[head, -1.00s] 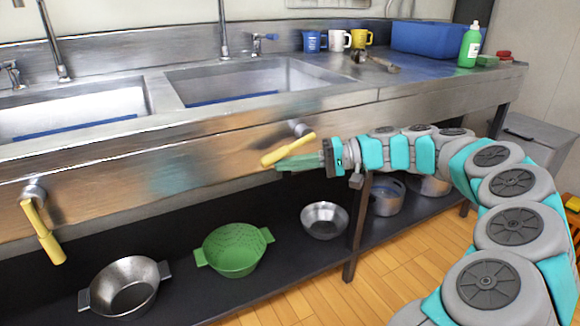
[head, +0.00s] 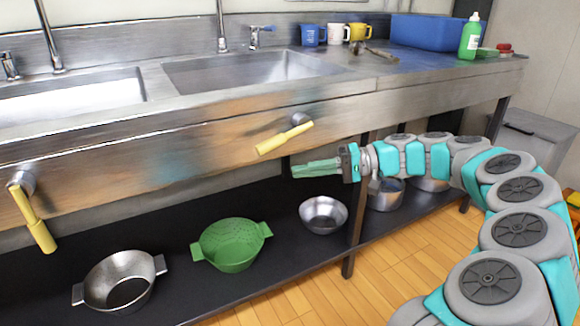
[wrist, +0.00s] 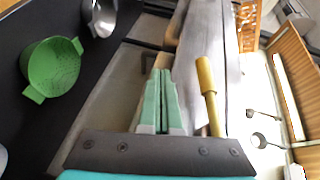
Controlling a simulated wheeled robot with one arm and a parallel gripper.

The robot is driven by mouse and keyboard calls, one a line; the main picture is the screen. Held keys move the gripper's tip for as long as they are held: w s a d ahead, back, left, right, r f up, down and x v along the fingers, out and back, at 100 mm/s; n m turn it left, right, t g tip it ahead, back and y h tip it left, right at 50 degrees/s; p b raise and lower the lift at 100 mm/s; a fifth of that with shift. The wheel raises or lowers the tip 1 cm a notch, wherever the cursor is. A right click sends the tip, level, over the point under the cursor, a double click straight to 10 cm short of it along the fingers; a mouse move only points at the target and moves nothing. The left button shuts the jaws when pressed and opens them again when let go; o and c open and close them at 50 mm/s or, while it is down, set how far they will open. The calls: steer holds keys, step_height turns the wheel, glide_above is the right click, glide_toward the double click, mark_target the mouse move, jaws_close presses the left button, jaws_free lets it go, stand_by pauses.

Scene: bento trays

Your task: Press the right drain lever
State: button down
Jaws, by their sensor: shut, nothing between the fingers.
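The right drain lever (head: 284,138) is a yellow handle on a metal boss under the right sink's front edge. It slants down to the left in the head view. It also shows in the wrist view (wrist: 208,90), to the right of the fingers. My gripper (head: 293,169) has green fingers that are shut and empty. In the head view the fingers lie just below the lever, pointing left, with a visible gap. The wrist view shows the fingertips (wrist: 161,75) together beside the lever, apart from it. The left drain lever (head: 35,219) is yellow and hangs steeply down.
The steel counter front (head: 180,142) runs behind the levers. A green colander (head: 232,244) and metal bowls (head: 323,213) stand on the dark lower shelf. A table leg (head: 352,235) is under my forearm. Mugs, a blue bin (head: 430,34) and a green bottle (head: 470,38) stand on the counter.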

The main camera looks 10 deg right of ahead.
steer(key=d+f, duration=0.1)
steer(key=d, duration=0.5)
steer(key=shift+s+d, duration=0.35)
steer(key=shift+s, duration=0.1)
